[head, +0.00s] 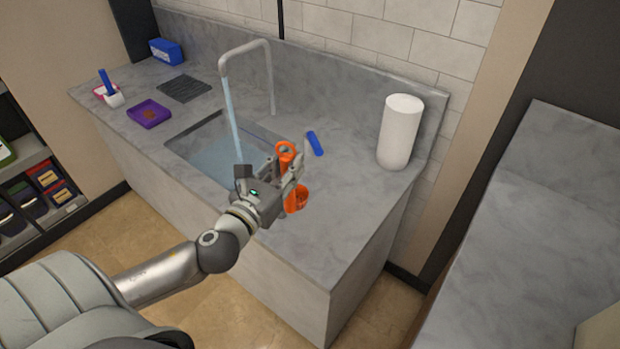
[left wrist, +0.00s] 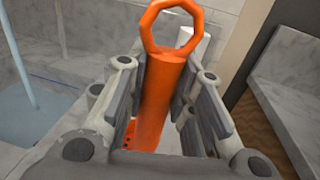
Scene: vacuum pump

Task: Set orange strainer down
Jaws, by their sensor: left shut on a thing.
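My left gripper (head: 281,182) is shut on the orange strainer (head: 298,199), over the counter just right of the sink. In the left wrist view the strainer's orange handle (left wrist: 163,95) stands between the fingers, its ring end pointing up. The perforated bowl of the strainer shows partly below the gripper in the head view, and a few holes show low in the left wrist view. I cannot tell whether the bowl touches the counter. The grey marble counter (head: 345,205) lies under and around it. My right gripper is not in view.
Water runs from the faucet (head: 222,72) into the sink (head: 205,150). A blue-handled tool (head: 315,143) lies behind the gripper, and a white paper roll (head: 399,132) stands at the right. A purple tray (head: 149,113) and blue box (head: 166,51) are at the left. The counter's front right is clear.

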